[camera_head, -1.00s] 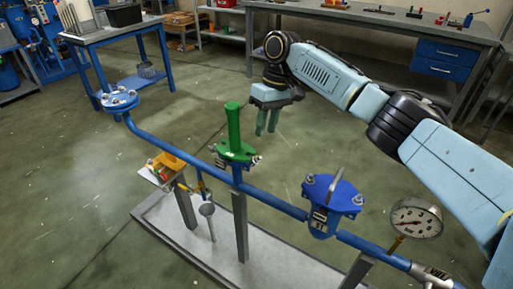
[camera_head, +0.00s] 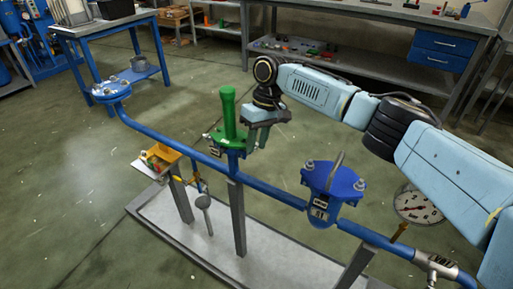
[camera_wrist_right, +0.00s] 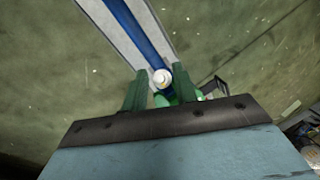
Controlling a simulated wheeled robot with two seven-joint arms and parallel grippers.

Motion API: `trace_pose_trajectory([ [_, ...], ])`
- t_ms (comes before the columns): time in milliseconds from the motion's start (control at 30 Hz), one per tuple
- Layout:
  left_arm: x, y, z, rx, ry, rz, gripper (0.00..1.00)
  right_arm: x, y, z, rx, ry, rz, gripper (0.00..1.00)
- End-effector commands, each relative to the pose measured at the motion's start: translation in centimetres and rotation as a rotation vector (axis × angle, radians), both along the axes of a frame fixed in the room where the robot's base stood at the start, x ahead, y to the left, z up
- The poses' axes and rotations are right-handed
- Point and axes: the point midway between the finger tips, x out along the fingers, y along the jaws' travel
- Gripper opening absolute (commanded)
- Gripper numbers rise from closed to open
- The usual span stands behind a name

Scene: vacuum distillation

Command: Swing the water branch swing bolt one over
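A blue pipe (camera_head: 275,193) runs across the stand and carries several fittings. A green fitting with an upright green handle (camera_head: 228,112) stands mid-pipe. A blue lidded fitting (camera_head: 334,181) with bolts and a grey handle stands to its right. A blue flange with bolts (camera_head: 110,89) is at the far left end. I cannot tell which bolt is swing bolt one. My right gripper (camera_head: 257,138) points down just right of the green fitting. In the right wrist view its fingers are apart, with a white round knob (camera_wrist_right: 162,78) beyond or between them; contact is unclear. My left gripper is out of view.
A round gauge (camera_head: 416,205) is near the pipe's right end. A small yellow tray (camera_head: 164,153) with coloured items sits beside the pipe. A blue cart (camera_head: 110,30) stands at the back left, and a grey bench (camera_head: 380,17) at the back. The floor between is clear.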

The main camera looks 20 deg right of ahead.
Motion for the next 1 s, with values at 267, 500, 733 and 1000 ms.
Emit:
trace_pose_trajectory([
  [267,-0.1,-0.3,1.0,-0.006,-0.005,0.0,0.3,-0.1,0.3,-1.2,0.0,0.001,-0.001,0.28],
  [500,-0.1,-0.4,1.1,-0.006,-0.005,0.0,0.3,-0.1,0.3,-1.1,0.0,0.001,-0.001,0.24],
  [733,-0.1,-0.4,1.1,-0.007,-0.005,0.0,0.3,-0.1,0.3,-1.1,0.0,0.0,-0.001,0.0],
  [1000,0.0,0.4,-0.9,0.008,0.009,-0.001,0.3,0.3,0.3,-0.7,-0.01,0.008,-0.006,0.0],
])
